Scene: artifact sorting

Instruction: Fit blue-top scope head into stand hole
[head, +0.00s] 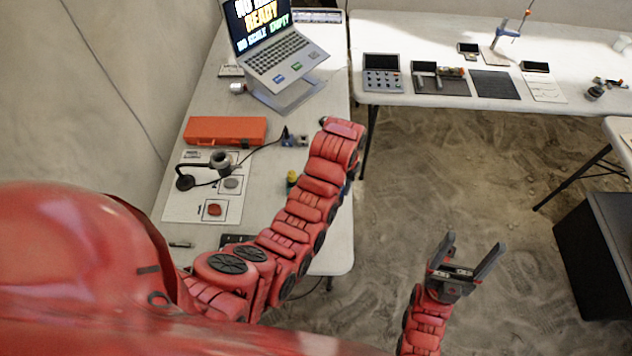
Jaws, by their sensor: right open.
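A small dark stand (186,181) with a round holder (220,160) is on the left table, on a white sheet. I cannot make out the hole itself. My right gripper (471,247) is open and empty over the floor, right of the table and well away from the stand.
An orange case (225,131) and a laptop on a riser (277,62) are farther back on the left table (322,238). A red piece (214,210) and a grey piece (231,183) lie on the white sheet. A dark bin (592,255) stands right. The middle floor is clear.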

